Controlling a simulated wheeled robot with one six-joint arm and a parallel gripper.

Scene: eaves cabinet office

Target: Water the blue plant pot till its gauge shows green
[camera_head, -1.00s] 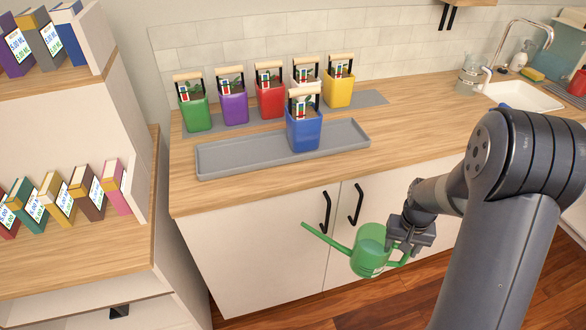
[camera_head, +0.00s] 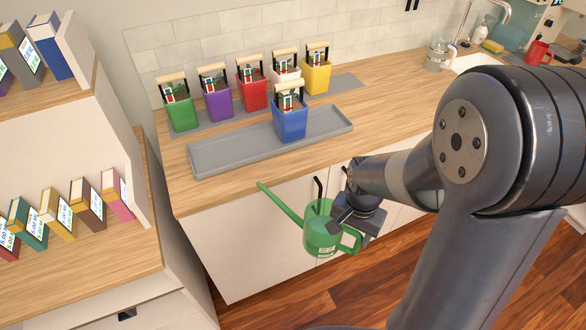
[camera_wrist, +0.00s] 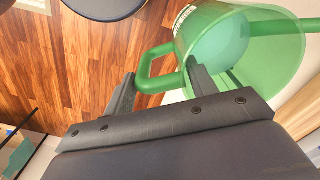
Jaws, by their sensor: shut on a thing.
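A green watering can (camera_head: 322,232) hangs in front of the cabinet doors, below the counter edge. My gripper (camera_head: 352,218) is shut on it, and its long spout points up and left toward the counter. In the wrist view the fingers (camera_wrist: 160,88) close on the can's handle (camera_wrist: 152,68), and pale blue water shows inside the can (camera_wrist: 216,40). The blue plant pot (camera_head: 290,122) stands upright on the grey tray (camera_head: 225,157), toward its right end. A small gauge card with coloured marks stands in the pot; its reading is too small to tell.
Behind the tray, green (camera_head: 182,113), purple (camera_head: 217,104), red (camera_head: 253,95), white and yellow (camera_head: 317,80) pots stand on a grey mat. A shelf with books (camera_head: 56,206) is at the left. A glass jug (camera_head: 438,57) and sink are at the right. The counter right of the tray is clear.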

